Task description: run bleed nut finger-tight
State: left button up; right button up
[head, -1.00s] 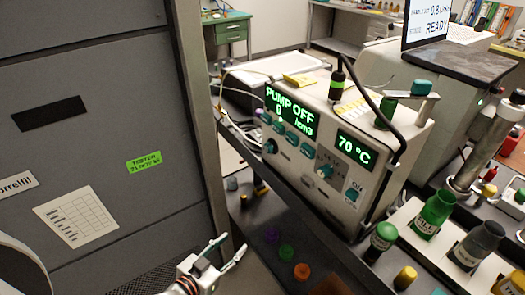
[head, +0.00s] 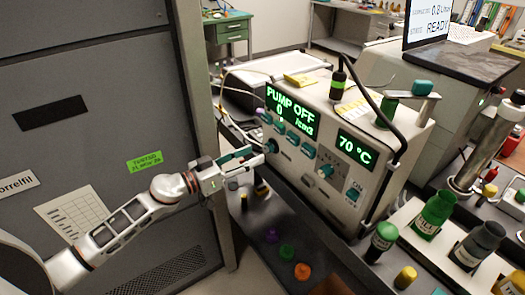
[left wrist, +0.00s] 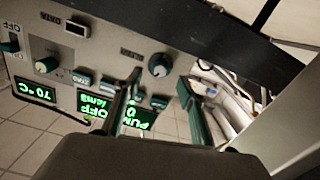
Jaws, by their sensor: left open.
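My left gripper (head: 255,156) is open and empty at the left end of the instrument's front panel (head: 322,133), close to the lower-left knob (head: 270,146). In the left wrist view the panel (left wrist: 110,50) appears upside down. There the two fingers of the left gripper (left wrist: 158,82) stand apart below a round knob (left wrist: 160,65), with nothing between them. Pale tubing (left wrist: 232,92) runs beside the instrument there. I cannot make out the bleed nut for certain in either view. My right gripper is not in view.
A grey cabinet (head: 80,100) stands close on the left. Several bottles, including a green one (head: 433,214), stand at the lower right. Small purple, green and orange (head: 302,271) pieces lie on the dark shelf below the instrument. A black cable (head: 374,100) loops over the instrument.

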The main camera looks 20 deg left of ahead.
aim_at(264, 150)
pick_arm(q)
jog(key=x, duration=0.5)
jog(key=shift+s, duration=0.1)
jog(key=c, duration=1.1)
